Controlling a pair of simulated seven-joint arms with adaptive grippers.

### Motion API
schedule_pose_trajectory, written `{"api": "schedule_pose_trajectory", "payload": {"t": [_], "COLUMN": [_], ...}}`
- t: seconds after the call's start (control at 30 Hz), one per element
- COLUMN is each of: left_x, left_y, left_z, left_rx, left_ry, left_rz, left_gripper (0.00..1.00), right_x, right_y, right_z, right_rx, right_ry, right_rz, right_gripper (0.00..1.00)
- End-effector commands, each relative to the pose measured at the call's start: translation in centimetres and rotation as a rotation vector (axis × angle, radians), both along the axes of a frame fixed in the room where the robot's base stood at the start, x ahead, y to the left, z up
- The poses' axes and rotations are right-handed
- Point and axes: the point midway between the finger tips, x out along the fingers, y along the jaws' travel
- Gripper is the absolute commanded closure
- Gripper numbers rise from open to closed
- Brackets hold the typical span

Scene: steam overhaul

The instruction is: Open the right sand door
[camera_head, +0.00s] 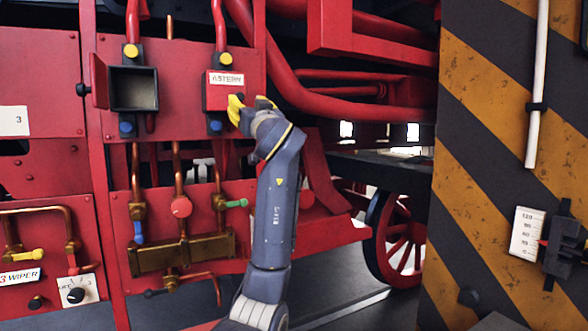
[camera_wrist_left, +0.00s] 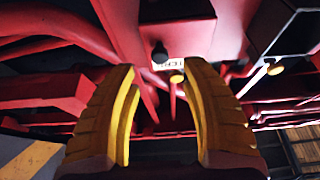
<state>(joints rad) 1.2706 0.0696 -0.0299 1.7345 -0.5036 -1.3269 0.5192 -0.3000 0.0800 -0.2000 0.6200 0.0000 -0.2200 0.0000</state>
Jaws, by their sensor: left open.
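The right sand door (camera_head: 216,99) is a red box front under an ASTERN label (camera_head: 226,79), and it looks shut. A dark round knob (camera_head: 249,89) shows at its right edge. My left gripper (camera_head: 250,103), with yellow fingers, is at that edge, close to the knob. In the left wrist view, its fingers (camera_wrist_left: 163,110) are spread with nothing between them. The knob (camera_wrist_left: 160,55) appears ahead of the fingertips there, beside part of the label (camera_wrist_left: 170,64). Whether a finger touches the knob cannot be told. My right gripper is not in view.
The left sand box (camera_head: 134,89) stands open, its door (camera_head: 99,82) swung left. Red pipes (camera_head: 285,75) run right of the right box. Below are copper pipes and small valves (camera_head: 181,207). A striped pillar (camera_head: 500,150) stands at the right.

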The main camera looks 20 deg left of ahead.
Motion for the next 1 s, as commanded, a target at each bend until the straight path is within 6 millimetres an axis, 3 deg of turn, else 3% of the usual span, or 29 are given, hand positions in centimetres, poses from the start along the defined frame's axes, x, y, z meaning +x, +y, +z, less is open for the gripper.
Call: {"api": "schedule_pose_trajectory", "payload": {"t": [0.6, 0.83, 1.0], "left_x": [-6.2, -2.4, -0.5], "left_y": [-7.4, -8.8, -9.4], "left_z": [-4.0, -5.3, -7.3], "left_rx": [-0.003, 0.078, 0.095], "left_ry": [-0.002, 0.04, 0.08], "left_rz": [-0.005, -0.036, -0.05], "left_gripper": [0.54, 0.54, 0.54], "right_x": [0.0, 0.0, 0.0], "right_y": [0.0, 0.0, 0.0], "right_z": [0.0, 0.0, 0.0], "right_rx": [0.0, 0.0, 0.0], "right_ry": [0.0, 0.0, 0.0], "right_rz": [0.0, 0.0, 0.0], "right_gripper": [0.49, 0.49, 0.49]}}
